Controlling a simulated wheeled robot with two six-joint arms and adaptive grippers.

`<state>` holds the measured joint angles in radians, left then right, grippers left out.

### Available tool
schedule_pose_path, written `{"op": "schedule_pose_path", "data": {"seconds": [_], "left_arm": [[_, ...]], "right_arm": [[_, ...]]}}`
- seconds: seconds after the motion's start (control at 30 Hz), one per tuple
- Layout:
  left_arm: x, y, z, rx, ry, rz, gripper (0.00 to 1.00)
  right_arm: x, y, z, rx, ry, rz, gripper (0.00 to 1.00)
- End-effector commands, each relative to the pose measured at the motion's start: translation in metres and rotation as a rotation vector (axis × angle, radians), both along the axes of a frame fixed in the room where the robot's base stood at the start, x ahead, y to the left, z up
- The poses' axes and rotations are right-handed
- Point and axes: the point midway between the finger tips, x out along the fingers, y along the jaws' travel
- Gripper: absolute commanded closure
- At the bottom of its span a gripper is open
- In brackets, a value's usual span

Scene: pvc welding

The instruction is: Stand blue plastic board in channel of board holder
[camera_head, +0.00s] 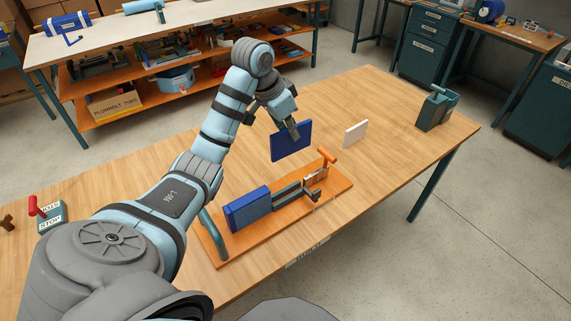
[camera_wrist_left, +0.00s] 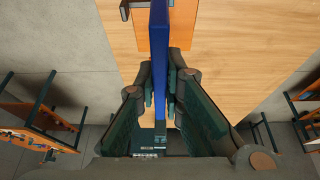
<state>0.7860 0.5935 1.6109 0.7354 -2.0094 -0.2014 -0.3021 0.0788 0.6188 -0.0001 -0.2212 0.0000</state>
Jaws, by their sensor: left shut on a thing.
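A dark blue plastic board (camera_head: 291,144) is held upright by my left gripper (camera_head: 294,131), above the wooden table and behind the board holder. In the left wrist view the blue board (camera_wrist_left: 159,60) shows edge-on between the two fingers of my left gripper (camera_wrist_left: 160,103), which is shut on it. The board holder (camera_head: 222,250) is an orange base on the table with a blue block (camera_head: 247,208), dark rails (camera_head: 287,193) and an orange-handled clamp (camera_head: 327,156). The inside of the channel is too small to make out. My right gripper is not in view.
A white board (camera_head: 355,134) stands on the table right of the blue board. A teal container (camera_head: 437,110) is near the right end. The table (camera_head: 385,95) is bare between and behind these.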

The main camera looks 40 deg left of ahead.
Motion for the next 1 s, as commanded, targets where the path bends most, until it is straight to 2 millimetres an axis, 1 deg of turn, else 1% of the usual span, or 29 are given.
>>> {"op": "schedule_pose_path", "data": {"seconds": [0.03,0.07,0.13,0.17,0.2,0.27,0.4,0.5,0.67,0.83,0.9,1.0], "left_arm": [[-0.003,0.007,-0.001,0.002,-0.001,0.014,1.0],[-0.004,0.01,-0.003,0.001,-0.001,0.02,1.0],[-0.005,0.012,-0.017,-0.001,-0.001,0.026,1.0],[-0.005,0.012,-0.026,-0.001,-0.001,0.026,1.0],[-0.005,0.011,-0.041,-0.002,0.0,0.024,1.0],[-0.005,0.011,-0.064,0.0,0.003,0.024,1.0],[-0.006,0.01,-0.113,-0.001,0.005,0.024,1.0],[-0.005,0.01,-0.139,-0.001,0.003,0.023,1.0],[-0.005,0.01,-0.159,-0.001,0.0,0.023,1.0],[-0.005,0.01,-0.192,-0.001,0.0,0.023,1.0],[-0.005,0.01,-0.197,0.0,-0.001,0.023,1.0],[-0.004,0.01,-0.196,0.001,-0.002,0.022,1.0]], "right_arm": [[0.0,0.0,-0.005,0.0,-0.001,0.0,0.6],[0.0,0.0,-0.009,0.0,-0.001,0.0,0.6],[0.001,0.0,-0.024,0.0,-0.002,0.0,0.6],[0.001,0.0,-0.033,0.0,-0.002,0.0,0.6],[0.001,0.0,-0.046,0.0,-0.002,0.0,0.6],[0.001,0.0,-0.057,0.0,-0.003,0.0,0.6],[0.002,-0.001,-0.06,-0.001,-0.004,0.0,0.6],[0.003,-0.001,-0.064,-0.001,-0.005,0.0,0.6],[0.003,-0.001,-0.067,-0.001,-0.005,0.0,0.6],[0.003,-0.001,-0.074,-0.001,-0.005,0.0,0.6],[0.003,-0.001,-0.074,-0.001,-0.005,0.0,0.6],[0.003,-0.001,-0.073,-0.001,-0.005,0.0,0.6]]}}
